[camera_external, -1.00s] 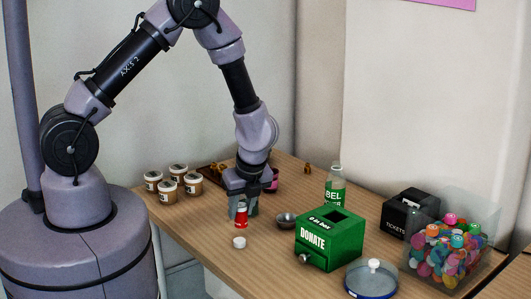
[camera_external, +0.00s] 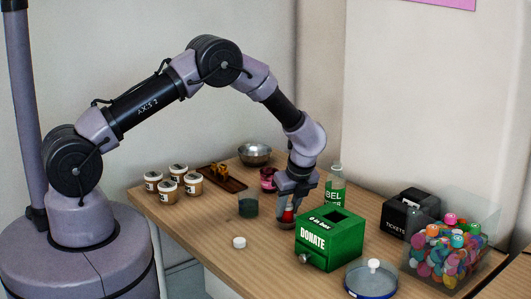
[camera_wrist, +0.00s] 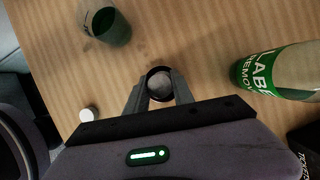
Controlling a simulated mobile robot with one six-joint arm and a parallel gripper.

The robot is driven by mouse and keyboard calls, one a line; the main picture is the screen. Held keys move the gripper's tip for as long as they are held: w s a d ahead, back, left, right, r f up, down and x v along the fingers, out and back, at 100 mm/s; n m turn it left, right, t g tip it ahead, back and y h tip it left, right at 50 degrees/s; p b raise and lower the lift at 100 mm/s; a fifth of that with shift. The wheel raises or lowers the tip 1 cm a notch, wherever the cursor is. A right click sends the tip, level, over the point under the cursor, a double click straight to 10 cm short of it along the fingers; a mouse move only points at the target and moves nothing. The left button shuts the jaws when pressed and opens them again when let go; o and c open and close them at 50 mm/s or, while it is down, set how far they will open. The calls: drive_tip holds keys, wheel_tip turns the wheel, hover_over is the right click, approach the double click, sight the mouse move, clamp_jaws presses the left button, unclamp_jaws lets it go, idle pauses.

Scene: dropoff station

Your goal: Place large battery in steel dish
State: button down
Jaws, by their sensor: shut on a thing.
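A green donation box (camera_external: 327,240) stands close right of my gripper, with a labelled bottle (camera_external: 335,187) behind. A dark green cup (camera_external: 248,206) is to the left. A larger metal bowl (camera_external: 255,154) is at the back. A white cap (camera_external: 239,242) lies in front on clear wood.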

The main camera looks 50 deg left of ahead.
drive_tip(key=shift+f, duration=0.15)
drive_tip(key=c, duration=1.1)
unclamp_jaws()
drive_tip(key=w+p+v, duration=0.1)
drive_tip(key=p+v, duration=0.4)
drive_tip(key=v, duration=0.7)
drive_tip(key=s+a+r+n+t+h, duration=0.1)
drive_tip(key=s+a+r+n, duration=0.4)
drive_tip(key=r, duration=0.6)
drive_tip(key=s+r+n+t, duration=0.1)
drive_tip(key=s+r+n, duration=0.1)
drive_tip(key=s+r, duration=0.65)
drive_tip(key=s+a+r+n+t, duration=0.1)
drive_tip(key=s+n, duration=0.2)
drive_tip(key=s, duration=0.3)
drive_tip(key=s+a+r+n+t+h, duration=0.1)
drive_tip(key=s+r+n, duration=0.1)
drive_tip(key=s, duration=0.5)
drive_tip(key=s+a+r+n+t, duration=0.1)
drive_tip(key=s+r+n, duration=0.1)
drive_tip(key=s, duration=0.5)
drive_tip(key=shift+r+n+b, duration=0.15)
drive_tip(key=shift+n+b, duration=0.2)
drive_tip(key=shift+n, duration=0.55)
